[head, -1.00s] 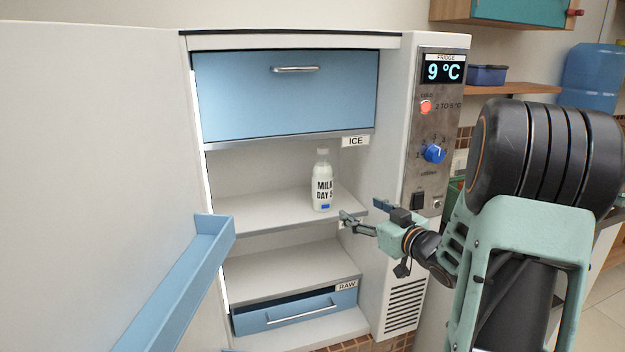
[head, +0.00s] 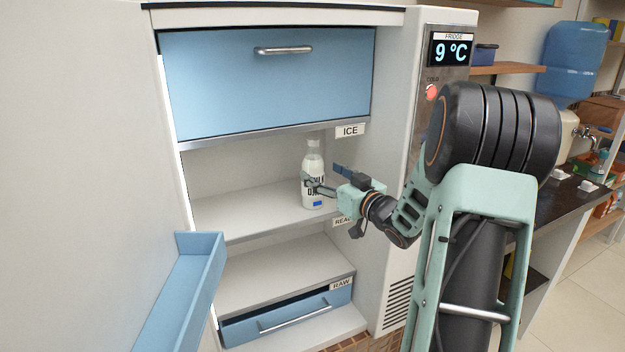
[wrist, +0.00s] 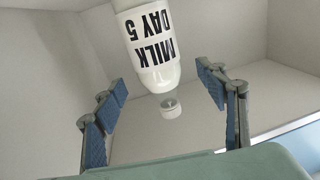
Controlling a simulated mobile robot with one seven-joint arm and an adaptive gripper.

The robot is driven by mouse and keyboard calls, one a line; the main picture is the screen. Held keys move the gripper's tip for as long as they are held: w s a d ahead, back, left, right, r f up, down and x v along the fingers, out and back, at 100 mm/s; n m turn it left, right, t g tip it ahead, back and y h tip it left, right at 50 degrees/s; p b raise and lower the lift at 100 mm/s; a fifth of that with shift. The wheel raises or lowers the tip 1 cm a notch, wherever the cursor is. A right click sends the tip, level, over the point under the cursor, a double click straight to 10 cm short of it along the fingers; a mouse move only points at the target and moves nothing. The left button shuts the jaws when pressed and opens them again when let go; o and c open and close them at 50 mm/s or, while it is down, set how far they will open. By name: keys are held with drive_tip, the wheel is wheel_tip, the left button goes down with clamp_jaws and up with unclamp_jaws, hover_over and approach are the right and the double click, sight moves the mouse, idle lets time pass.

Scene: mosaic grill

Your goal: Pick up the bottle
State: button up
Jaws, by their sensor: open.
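The bottle (head: 313,190) is a white milk bottle lettered "MILK DAY 5". It stands upright on the fridge's upper shelf (head: 255,212), under the blue ICE drawer. In the wrist view the bottle (wrist: 152,50) shows upside down, its cap (wrist: 171,107) between the two finger lines. My gripper (head: 325,178) is open at the bottle's right front side, and one finger overlaps the bottle in the head view. In the wrist view the gripper (wrist: 165,95) has blue-padded fingers spread wide with nothing between their pads touching. Whether a finger touches the bottle I cannot tell.
The blue ICE drawer (head: 265,85) is shut above the shelf. The open fridge door with its blue bin (head: 190,270) is at left. A lower blue RAW drawer (head: 290,315) sits below.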

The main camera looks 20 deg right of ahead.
sight(313, 165)
drive_tip(key=w, duration=0.5)
drive_tip(key=shift+w+a, duration=0.15)
drive_tip(key=shift+a, duration=0.25)
drive_tip(key=c, duration=1.8)
drive_tip(key=shift+r, duration=0.15)
